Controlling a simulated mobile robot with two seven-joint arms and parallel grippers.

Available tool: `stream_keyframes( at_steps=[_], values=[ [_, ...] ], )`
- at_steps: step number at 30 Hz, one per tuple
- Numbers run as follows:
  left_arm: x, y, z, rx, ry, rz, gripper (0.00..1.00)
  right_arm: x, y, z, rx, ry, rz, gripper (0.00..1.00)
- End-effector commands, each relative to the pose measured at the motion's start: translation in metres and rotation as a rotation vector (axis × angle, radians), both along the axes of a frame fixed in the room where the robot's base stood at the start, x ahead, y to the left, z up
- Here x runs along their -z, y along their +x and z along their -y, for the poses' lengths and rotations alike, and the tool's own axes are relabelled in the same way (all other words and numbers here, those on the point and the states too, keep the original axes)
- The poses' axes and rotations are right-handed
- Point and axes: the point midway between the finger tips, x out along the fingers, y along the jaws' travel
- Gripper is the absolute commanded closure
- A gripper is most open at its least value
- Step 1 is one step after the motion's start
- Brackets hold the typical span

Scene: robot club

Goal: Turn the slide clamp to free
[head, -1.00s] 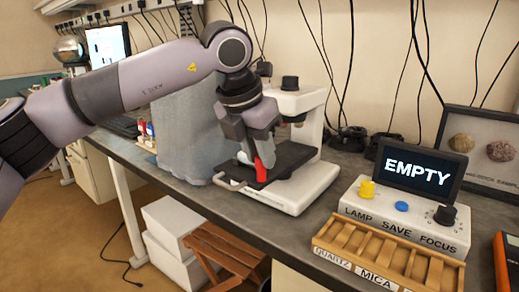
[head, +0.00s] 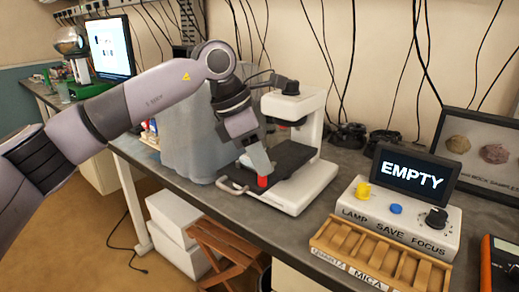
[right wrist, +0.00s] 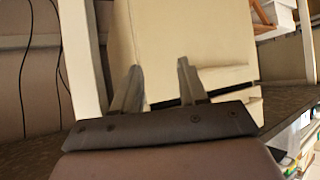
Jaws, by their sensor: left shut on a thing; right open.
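The slide clamp is a small red piece (head: 262,182) at the front left of the microscope's black stage (head: 288,162). My left gripper (head: 261,172) comes down over it from above and is shut on it, hiding its upper part. The white microscope (head: 308,110) stands on the bench behind and to the right of the gripper. My right gripper (right wrist: 157,85) shows only in the right wrist view; its two fingers are apart with nothing between them.
A control box (head: 400,218) with yellow, blue and black knobs stands right of the microscope, below a screen (head: 410,175) reading EMPTY. A wooden slide rack (head: 380,255) lies along the bench's front edge. A grey cover (head: 188,135) stands left of the microscope. A wooden stool (head: 225,245) is below.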

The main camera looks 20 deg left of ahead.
Motion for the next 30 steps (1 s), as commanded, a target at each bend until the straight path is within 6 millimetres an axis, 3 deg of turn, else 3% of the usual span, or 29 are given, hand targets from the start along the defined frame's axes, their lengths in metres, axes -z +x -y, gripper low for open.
stream_keyframes(
  at_steps=[20,21,23,30],
  values=[
    [-0.0002,0.0004,0.0001,0.068,0.0,0.001,1.0,-0.0043,-0.0016,0.0006,0.0,-0.003,-0.003,0.57],
    [-0.0001,0.0004,0.0001,0.068,0.0,0.001,0.69,-0.0043,-0.0016,0.0006,0.0,-0.003,-0.003,0.57],
    [-0.0002,0.0004,0.0001,0.066,0.001,0.001,0.5,-0.0044,-0.0015,0.0005,0.0,-0.003,-0.003,0.57],
    [-0.0002,0.0004,0.0001,0.066,0.001,0.001,0.5,-0.0047,-0.0014,0.0004,-0.001,-0.002,-0.004,0.57]
  ],
)
